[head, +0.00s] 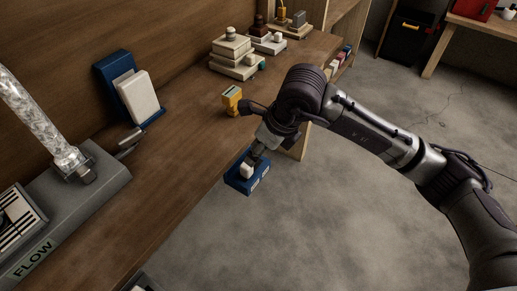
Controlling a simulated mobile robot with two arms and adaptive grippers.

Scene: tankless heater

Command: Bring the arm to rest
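My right arm comes in from the right, bent over the front edge of the wooden bench (190,135). My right gripper (256,160) points down at a small blue piece (238,183) with a white block (246,170) on it. The fingers are at or very near the white block. They are small and partly hidden by the wrist, so I cannot tell whether they grip it. The blue piece shows against the floor, just off the bench edge.
A yellow meter (232,98) stands on the bench close to my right wrist. A grey FLOW unit (95,190) with a clear tube (40,120) is at left. A blue holder with a white panel (138,97) is behind. Stacked beige blocks (234,58) stand farther back. Floor at right is open.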

